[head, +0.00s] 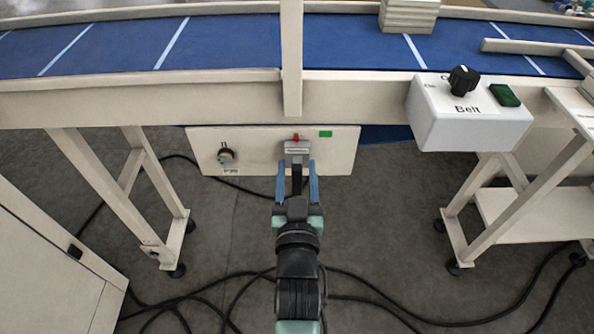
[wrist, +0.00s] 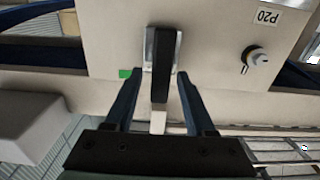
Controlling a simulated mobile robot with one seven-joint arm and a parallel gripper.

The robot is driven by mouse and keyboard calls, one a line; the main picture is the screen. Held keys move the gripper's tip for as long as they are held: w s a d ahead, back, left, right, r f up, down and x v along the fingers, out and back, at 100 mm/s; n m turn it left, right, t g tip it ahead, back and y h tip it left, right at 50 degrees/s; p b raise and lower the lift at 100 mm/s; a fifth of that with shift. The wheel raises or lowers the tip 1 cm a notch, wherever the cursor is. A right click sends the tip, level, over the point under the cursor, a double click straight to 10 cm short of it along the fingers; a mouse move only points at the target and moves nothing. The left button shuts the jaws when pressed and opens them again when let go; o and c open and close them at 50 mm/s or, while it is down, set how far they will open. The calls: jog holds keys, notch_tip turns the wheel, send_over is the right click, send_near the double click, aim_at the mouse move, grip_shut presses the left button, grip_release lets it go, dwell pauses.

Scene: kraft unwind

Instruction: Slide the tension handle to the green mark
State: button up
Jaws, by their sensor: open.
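The tension handle (head: 297,149) sits on a pale panel (head: 263,160) under the conveyor, with a red pointer (head: 296,137) above it. The green mark (head: 325,133) is on the panel to the right of the pointer. In the wrist view, the handle shows as a dark bar (wrist: 161,65) on a silvery block, and the green mark (wrist: 125,73) lies to its left. My gripper (head: 297,168) is open in front of the handle. In the wrist view, its two blue fingers (wrist: 157,82) stand on either side of the dark bar, with gaps visible; contact cannot be seen.
A round knob (head: 226,155) is on the panel's left. The blue conveyor belt (head: 120,45) runs above, with a white Belt control box (head: 468,115) at right. Pale frame legs (head: 115,190) stand to the sides. Cables (head: 370,275) lie on the grey floor.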

grip_shut()
dwell(1.4)
